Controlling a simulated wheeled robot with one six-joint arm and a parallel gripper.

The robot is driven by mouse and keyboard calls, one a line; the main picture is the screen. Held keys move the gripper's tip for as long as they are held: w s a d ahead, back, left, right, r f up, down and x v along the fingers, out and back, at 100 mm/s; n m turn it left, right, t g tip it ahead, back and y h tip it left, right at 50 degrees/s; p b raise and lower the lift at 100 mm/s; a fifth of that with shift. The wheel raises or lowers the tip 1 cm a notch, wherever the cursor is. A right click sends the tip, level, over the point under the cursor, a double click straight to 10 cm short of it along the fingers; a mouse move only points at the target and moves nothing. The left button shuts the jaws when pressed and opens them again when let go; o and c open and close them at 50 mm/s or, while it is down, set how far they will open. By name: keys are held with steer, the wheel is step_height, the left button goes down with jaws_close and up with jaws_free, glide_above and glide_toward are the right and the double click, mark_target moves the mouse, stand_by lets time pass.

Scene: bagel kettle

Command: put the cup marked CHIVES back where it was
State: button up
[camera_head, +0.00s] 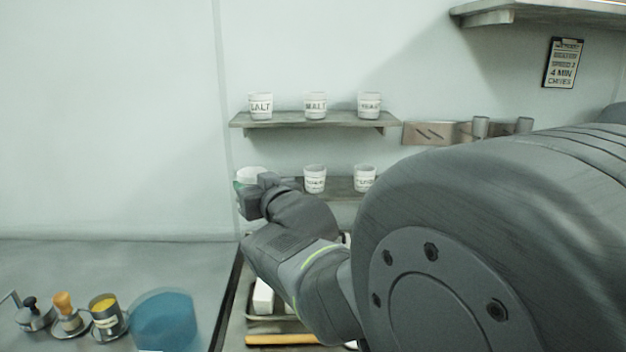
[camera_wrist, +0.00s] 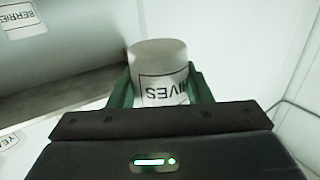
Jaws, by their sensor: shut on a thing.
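The white cup marked CHIVES (camera_wrist: 160,68) is between the two green fingers of my gripper (camera_wrist: 162,88) in the wrist view. Its label shows upside down there, with the first letters partly cut off. My gripper is shut on it. In the head view the cup (camera_head: 250,174) shows at the left end of the lower shelf (camera_head: 340,188), partly hidden by my gripper (camera_head: 248,188). I cannot tell whether the cup touches the shelf.
Two white cups (camera_head: 315,178) (camera_head: 364,178) stand on the lower shelf to the right. Three labelled cups (camera_head: 316,105) stand on the upper shelf (camera_head: 310,121). A blue round thing (camera_head: 165,320) and a yellow-filled tin (camera_head: 105,315) are on the counter at lower left.

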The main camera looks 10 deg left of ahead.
steer(key=w+a+p, duration=0.1)
steer(key=w+p, duration=0.1)
steer(key=w, duration=0.4)
steer(key=w+a+f+p, duration=0.1)
steer(key=w+a, duration=0.1)
steer(key=w, duration=0.5)
steer(key=w+a+f+p, duration=0.1)
steer(key=w+a+p, duration=0.1)
steer(key=w, duration=0.4)
steer(key=shift+w+f+p, duration=0.15)
steer(key=shift+p, duration=0.2)
step_height(320, 180, down, 4)
steer(key=shift+r+p, duration=0.15)
steer(key=shift+p, duration=0.25)
steer(key=shift+w+a+f+p, duration=0.1)
steer(key=shift+w+f+p, duration=0.15)
steer(key=shift+f, duration=0.2)
steer(key=shift+s, duration=0.1)
steer(key=shift+f+b, duration=0.25)
steer(key=shift+b, duration=0.05)
steer(key=o, duration=1)
steer(key=shift+r, duration=0.1)
